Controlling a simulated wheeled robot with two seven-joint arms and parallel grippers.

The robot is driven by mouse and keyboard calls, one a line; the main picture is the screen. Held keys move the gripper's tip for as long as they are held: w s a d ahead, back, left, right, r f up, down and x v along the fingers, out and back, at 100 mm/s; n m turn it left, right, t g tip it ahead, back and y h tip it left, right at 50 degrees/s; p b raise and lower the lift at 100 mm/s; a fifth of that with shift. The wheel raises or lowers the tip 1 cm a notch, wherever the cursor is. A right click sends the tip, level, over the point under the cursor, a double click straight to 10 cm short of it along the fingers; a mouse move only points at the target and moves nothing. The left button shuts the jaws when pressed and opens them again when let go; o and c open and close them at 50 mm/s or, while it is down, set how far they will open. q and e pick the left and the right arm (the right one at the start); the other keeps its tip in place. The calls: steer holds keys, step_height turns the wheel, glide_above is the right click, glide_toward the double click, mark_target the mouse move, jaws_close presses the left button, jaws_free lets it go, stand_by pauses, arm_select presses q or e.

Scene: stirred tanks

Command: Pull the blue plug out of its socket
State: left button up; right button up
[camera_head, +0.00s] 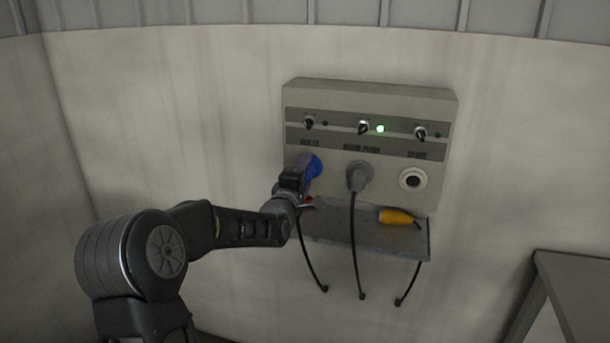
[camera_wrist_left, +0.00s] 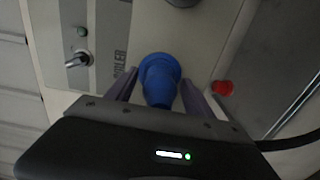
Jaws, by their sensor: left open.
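The blue plug (camera_head: 313,166) sits in the left socket of the grey wall panel (camera_head: 370,98). In the left wrist view the blue plug (camera_wrist_left: 160,80) stands between the two fingers of my left gripper (camera_wrist_left: 158,92). The fingers are open, one on each side of it, with a gap that looks small. In the head view my left gripper (camera_head: 297,178) is at the plug and hides its lower part. My right gripper is in neither view.
A grey plug (camera_head: 359,177) fills the middle socket; the right socket (camera_head: 413,180) is empty. A yellow plug (camera_head: 397,216) lies on the shelf (camera_head: 372,238) below. A red object (camera_wrist_left: 222,88) is close to my right-hand finger. Cables hang under the shelf. A grey table (camera_head: 580,285) stands lower right.

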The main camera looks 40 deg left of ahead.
arm_select(q)
steer(key=shift+c, duration=0.3)
jaws_close()
stand_by(0.3)
steer(key=shift+s, duration=0.15)
stand_by(0.4)
steer(key=shift+b+v, duration=1.5)
steer(key=shift+v, duration=1.35)
steer(key=shift+d, duration=0.1)
